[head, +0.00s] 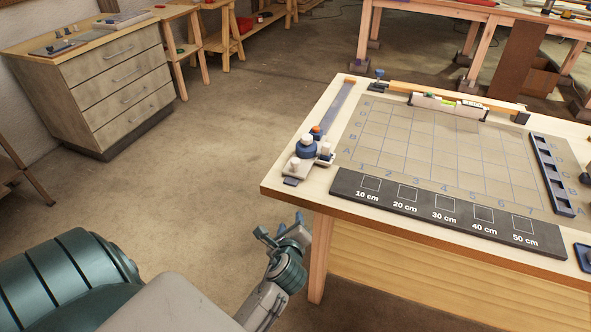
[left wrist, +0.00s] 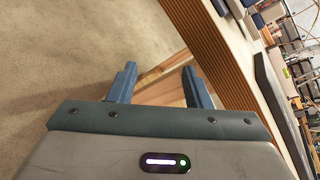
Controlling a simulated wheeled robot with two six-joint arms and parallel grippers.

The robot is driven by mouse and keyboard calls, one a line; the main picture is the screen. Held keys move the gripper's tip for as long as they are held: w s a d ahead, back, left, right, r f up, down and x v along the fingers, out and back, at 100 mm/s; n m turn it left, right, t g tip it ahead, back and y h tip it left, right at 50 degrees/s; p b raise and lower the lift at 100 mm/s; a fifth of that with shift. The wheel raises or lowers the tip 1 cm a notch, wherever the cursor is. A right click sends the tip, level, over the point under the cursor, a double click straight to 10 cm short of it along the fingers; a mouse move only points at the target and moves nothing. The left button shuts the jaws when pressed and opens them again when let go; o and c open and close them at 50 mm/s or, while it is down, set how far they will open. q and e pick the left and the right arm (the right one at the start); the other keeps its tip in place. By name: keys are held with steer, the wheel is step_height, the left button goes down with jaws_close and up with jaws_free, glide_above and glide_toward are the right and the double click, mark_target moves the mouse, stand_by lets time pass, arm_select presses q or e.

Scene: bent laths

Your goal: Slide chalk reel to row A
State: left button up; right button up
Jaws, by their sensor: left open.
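What looks like the chalk reel (head: 307,146), a round blue body with a white top, sits at the near end of a blue-grey strip (head: 338,104) along the table's left side. It is left of the grid letters, about level with A and B. White blocks with a knob and an orange knob crowd around it, so its exact outline is unclear. The row A letter (head: 347,151) is at the grid's lower left. My left gripper (head: 281,226) is open and empty, off the table's near left corner and below its top. Its open fingers show in the left wrist view (left wrist: 159,72).
The light wooden table (head: 318,192) bears a dark bar with centimetre marks (head: 440,212), a gridded mat (head: 430,150), a level (head: 448,106) and a dark slotted rack (head: 552,175). A drawer cabinet (head: 115,85) stands far left. The floor between is clear.

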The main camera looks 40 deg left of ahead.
arm_select(q)
steer(key=shift+m+t+y, duration=0.4)
steer(key=shift+m+y, duration=0.4)
steer(key=shift+m, duration=0.1)
steer(key=r, duration=0.6)
steer(key=shift+a, duration=0.4)
steer(key=m+t+y, duration=0.1)
steer(key=m+t, duration=0.1)
steer(key=m, duration=0.3)
glide_toward(296, 164)
steer(key=w, duration=0.1)
steer(key=shift+m, duration=0.4)
steer(key=x, duration=1)
steer(key=shift+a+p, duration=0.35)
steer(key=shift+a, duration=0.15)
arm_select(e)
steer(key=shift+s+a+f, duration=0.1)
steer(key=shift+s+f, duration=0.15)
steer(key=shift+s, duration=0.15)
arm_select(q)
steer(key=shift+c, duration=0.5)
arm_select(e)
steer(key=shift+s, duration=0.1)
